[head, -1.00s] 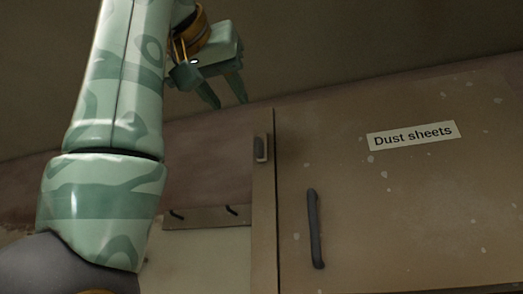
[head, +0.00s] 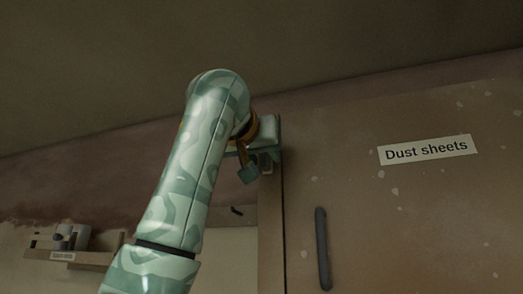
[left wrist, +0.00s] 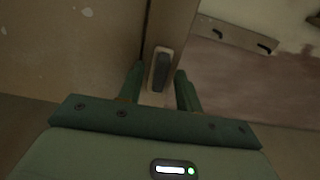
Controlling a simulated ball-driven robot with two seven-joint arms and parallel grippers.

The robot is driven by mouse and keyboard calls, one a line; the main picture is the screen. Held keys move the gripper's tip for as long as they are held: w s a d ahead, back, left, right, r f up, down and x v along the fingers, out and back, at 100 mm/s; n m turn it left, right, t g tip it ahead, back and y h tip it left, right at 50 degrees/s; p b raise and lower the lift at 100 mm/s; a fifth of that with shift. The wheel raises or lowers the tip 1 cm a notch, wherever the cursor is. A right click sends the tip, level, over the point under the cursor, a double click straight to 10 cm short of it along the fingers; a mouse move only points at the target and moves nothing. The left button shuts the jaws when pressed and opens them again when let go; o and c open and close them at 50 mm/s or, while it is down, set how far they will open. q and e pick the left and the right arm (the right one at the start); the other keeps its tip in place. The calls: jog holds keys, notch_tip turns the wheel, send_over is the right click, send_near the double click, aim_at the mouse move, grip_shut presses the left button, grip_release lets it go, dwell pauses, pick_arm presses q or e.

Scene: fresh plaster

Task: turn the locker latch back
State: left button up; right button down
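The locker latch is a small dark grey tab on a pale plate, on the frame strip left of the door; it shows in the left wrist view (left wrist: 161,71) and partly behind my gripper in the head view (head: 267,166). My left gripper (head: 264,158) is at the latch. In the left wrist view its two green fingers (left wrist: 160,88) are apart, one on each side of the latch's near end, with gaps visible. Nothing is held. The locker door (head: 420,220) is closed and labelled "Dust sheets". My right gripper is not in view.
A dark vertical handle (head: 322,248) stands on the door, right of the latch. A hook rail (left wrist: 235,38) is on the wall beside the locker. A small shelf (head: 65,258) with several items is at the lower left.

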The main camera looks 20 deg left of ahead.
pick_arm(q)
jog(key=shift+s, duration=0.1)
grip_shut()
jog(key=m, duration=0.4)
jog(key=shift+d, duration=0.25)
jog(key=m, duration=0.4)
jog(key=shift+d+f+m, duration=0.15)
jog(key=shift+d+m, duration=0.15)
jog(key=m, duration=0.4)
jog(key=shift+d+f+b, duration=0.15)
jog(key=shift+f+b, duration=0.1)
jog(key=shift+b, duration=0.05)
jog(key=shift+d+f+m, duration=0.1)
jog(key=shift+f+m, duration=0.1)
jog(key=shift+m, duration=1.15)
jog(key=shift+f+m, duration=0.15)
jog(key=shift+m, duration=1.2)
grip_release()
jog(key=shift+s, duration=0.1)
